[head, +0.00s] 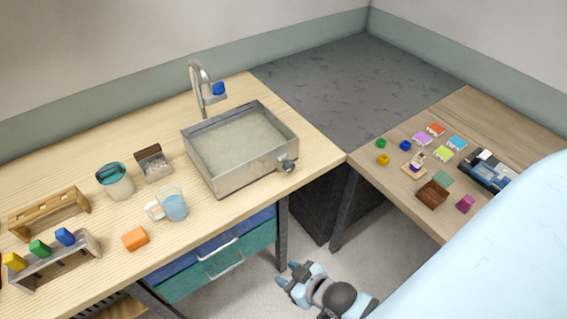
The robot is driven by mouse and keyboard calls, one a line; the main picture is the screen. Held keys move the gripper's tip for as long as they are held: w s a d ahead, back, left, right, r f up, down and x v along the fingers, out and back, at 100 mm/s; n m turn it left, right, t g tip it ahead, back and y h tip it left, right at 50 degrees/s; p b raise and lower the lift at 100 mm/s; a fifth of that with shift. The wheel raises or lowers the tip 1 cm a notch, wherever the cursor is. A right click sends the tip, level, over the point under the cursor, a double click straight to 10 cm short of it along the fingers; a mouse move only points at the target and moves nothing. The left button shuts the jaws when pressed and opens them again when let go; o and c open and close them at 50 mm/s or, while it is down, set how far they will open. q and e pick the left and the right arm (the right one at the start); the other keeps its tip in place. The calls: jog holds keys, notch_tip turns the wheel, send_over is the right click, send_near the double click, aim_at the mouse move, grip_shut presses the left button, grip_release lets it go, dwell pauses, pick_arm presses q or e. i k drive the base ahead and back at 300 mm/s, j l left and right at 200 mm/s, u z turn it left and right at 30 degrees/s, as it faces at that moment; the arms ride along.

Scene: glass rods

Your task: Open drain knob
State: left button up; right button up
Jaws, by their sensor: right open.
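The drain knob (287,164) is a small grey metal part on the front right side of the metal sink basin (225,184). The basin stands on the light wooden table and its inside looks filled with cloudy liquid. I cannot tell the knob's exact turn position. My right gripper (287,274) is open and empty, low in front of the table, below the knob and well apart from it. My left gripper does not show.
A faucet (200,90) with a blue handle stands behind the basin. A mug (172,205), an orange block (136,239), a lidded jar (117,183) and wooden racks (48,214) are left of it. A second table (400,213) with small coloured items is at right.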

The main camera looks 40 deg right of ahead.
aim_at(289, 165)
jog(key=z, duration=1.15)
jog(key=i+j+u, duration=0.1)
jog(key=u, duration=0.4)
